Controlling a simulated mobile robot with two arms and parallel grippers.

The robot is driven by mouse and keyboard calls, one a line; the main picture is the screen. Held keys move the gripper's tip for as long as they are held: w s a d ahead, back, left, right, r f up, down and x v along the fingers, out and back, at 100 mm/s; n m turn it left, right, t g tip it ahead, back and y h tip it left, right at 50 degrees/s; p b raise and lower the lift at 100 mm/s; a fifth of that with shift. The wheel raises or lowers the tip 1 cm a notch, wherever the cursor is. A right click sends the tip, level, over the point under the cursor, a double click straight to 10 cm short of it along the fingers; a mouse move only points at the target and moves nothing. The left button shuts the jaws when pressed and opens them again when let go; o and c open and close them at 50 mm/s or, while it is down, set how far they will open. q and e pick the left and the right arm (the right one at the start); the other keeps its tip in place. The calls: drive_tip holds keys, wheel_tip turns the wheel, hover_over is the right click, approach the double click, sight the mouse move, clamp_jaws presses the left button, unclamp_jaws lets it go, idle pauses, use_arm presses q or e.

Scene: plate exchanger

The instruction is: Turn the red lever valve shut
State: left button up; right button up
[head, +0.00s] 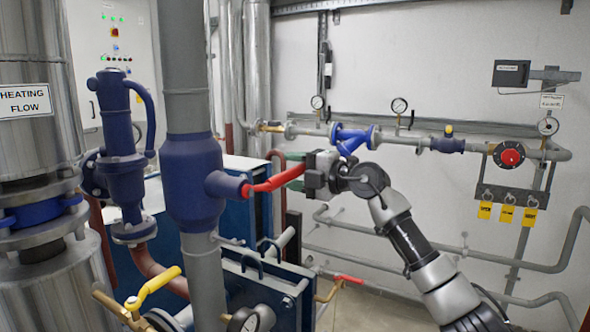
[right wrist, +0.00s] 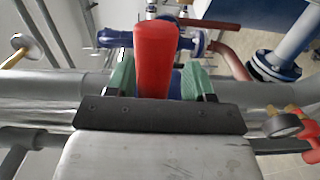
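The red lever (head: 272,181) sticks out to the right from the blue valve body (head: 193,180) on the thick grey vertical pipe, rising slightly towards its free end. My right gripper (head: 298,170) comes from the right and has its green-padded fingers on either side of the lever's end. In the right wrist view the red lever (right wrist: 156,60) stands between the two green fingers of the right gripper (right wrist: 158,78). A narrow gap shows beside the lever, so the fingers look open around it. My left gripper is not in view.
A yellow lever (head: 153,287) and a smaller red handle (head: 349,279) sit lower down. The blue plate exchanger (head: 265,290) stands below and behind the red lever. Wall pipes with gauges (head: 399,105) run behind my right arm. Some floor shows at lower right.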

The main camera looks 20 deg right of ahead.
drive_tip(key=shift+r, duration=0.1)
drive_tip(key=shift+s+d, duration=0.2)
drive_tip(key=shift+s, duration=0.05)
drive_tip(key=b+v, duration=0.4)
drive_tip(key=v, duration=0.6)
